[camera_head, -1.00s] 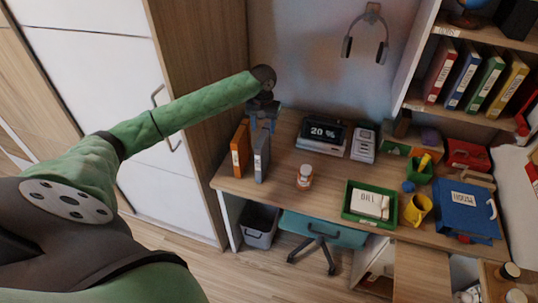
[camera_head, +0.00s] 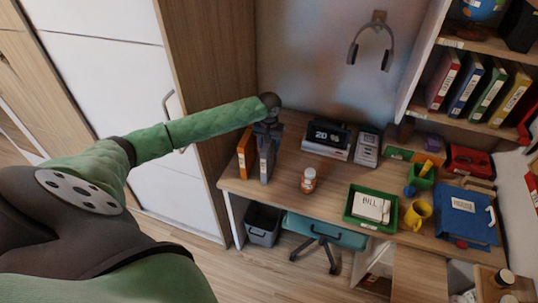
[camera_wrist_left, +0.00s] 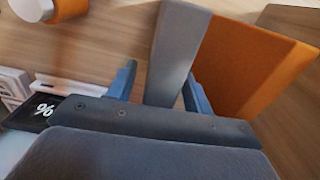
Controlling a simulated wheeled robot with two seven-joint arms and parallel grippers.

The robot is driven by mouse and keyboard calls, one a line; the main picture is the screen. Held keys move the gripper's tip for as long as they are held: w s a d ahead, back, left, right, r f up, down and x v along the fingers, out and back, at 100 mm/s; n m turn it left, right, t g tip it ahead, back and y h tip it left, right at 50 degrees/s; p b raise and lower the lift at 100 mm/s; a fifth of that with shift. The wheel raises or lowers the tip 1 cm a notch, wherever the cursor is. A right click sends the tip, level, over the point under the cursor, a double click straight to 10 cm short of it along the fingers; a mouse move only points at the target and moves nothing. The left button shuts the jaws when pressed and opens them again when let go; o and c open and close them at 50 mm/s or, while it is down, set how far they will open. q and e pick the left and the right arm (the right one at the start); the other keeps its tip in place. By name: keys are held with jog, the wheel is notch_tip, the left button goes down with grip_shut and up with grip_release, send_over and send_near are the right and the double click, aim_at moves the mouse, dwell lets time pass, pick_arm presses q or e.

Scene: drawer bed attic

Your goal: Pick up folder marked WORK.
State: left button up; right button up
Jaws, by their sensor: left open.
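A grey folder (camera_head: 266,163) stands upright at the left end of the desk, with an orange folder (camera_head: 246,152) just to its left. I cannot read a WORK label on either. My left gripper (camera_head: 268,129) is at the top of the grey folder. In the left wrist view the open fingers (camera_wrist_left: 158,86) lie on either side of the grey folder (camera_wrist_left: 178,45); I cannot tell whether they touch it. The orange folder (camera_wrist_left: 252,62) is outside the fingers, to the right. My right gripper is not in view.
A blue folder (camera_head: 465,222) lies at the right. Several folders fill the shelf above. A tall wooden cabinet side (camera_head: 205,90) is close left of my gripper.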

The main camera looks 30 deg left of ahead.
pick_arm(q)
grip_shut()
dwell(0.4)
